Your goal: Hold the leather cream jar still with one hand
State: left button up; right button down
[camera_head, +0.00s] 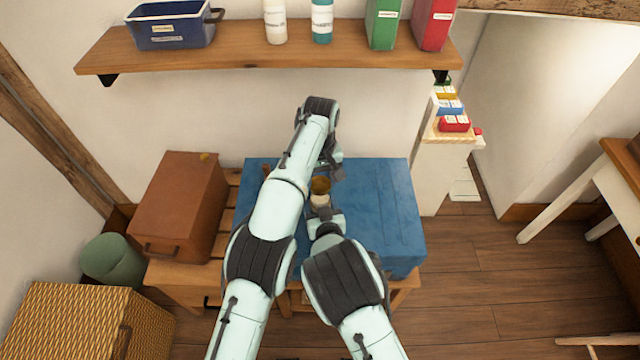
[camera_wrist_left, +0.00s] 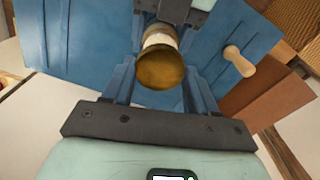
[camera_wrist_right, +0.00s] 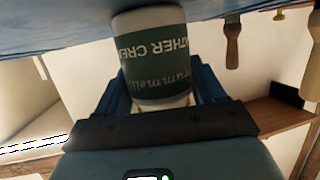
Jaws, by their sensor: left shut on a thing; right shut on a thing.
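The leather cream jar (camera_head: 319,200) stands on the blue cloth (camera_head: 385,210), white with a brown-gold lid (camera_head: 320,185). My right gripper (camera_head: 323,212) is shut on the jar body from the near side. In the right wrist view the jar's green label (camera_wrist_right: 155,55) shows upside down between the fingers. My left gripper (camera_head: 327,177) reaches over from the far side and is shut on the lid. In the left wrist view the lid (camera_wrist_left: 161,68) lies between its fingers, with the white jar body behind it. My left arm hides part of the cloth.
A wooden-handled tool (camera_wrist_left: 238,60) lies on the cloth near the jar. A wall shelf (camera_head: 270,55) with bottles hangs above. The cloth's right side is clear.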

jog(key=shift+c, duration=0.2)
grip_release()
